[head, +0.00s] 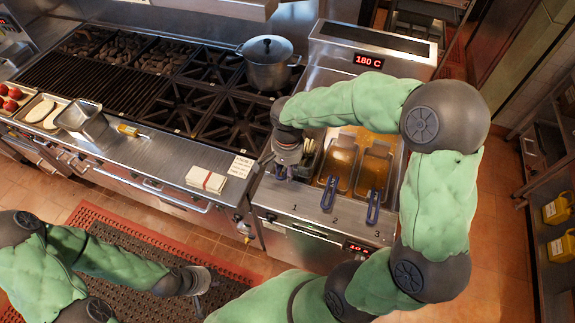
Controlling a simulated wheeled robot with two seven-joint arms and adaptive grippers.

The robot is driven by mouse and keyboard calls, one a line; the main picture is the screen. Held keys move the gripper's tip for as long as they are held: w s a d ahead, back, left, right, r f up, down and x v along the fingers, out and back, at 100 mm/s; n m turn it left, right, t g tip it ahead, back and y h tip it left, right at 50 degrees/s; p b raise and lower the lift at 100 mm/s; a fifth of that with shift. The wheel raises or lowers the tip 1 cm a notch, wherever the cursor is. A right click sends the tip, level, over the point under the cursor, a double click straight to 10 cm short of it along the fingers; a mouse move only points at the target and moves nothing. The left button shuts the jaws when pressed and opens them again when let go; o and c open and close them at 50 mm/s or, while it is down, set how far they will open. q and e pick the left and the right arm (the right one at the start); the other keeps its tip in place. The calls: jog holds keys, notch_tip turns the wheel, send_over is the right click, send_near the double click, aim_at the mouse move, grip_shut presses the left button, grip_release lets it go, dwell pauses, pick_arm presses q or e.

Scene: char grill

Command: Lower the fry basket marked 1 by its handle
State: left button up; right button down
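The fryer (300,218) has three places marked 1, 2 and 3 along its front. The basket marked 1 (308,156) is at the left of the fryer, mostly covered by my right arm. A small part of its blue handle (282,173) shows below my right gripper (285,168). That gripper points down at the handle; its fingers are too hidden to tell whether they hold it. The baskets at 2 and 3 have blue handles, at 2 (328,194) and at 3 (373,207). My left gripper (208,290) is open and empty, low over the floor mat.
A lidded pot (268,62) stands on the burners left of the fryer. A metal pan (83,122), a tray of food (41,112) and a white stack (206,180) sit along the counter. A shelf with yellow containers (556,209) is at the right.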

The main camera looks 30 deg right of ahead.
notch_tip(320, 180, down, 8)
jog(key=b, duration=0.6)
jog(key=shift+f, duration=0.2)
jog(key=shift+s, duration=0.1)
jog(key=c, duration=0.5)
grip_release()
jog(key=shift+r, duration=0.1)
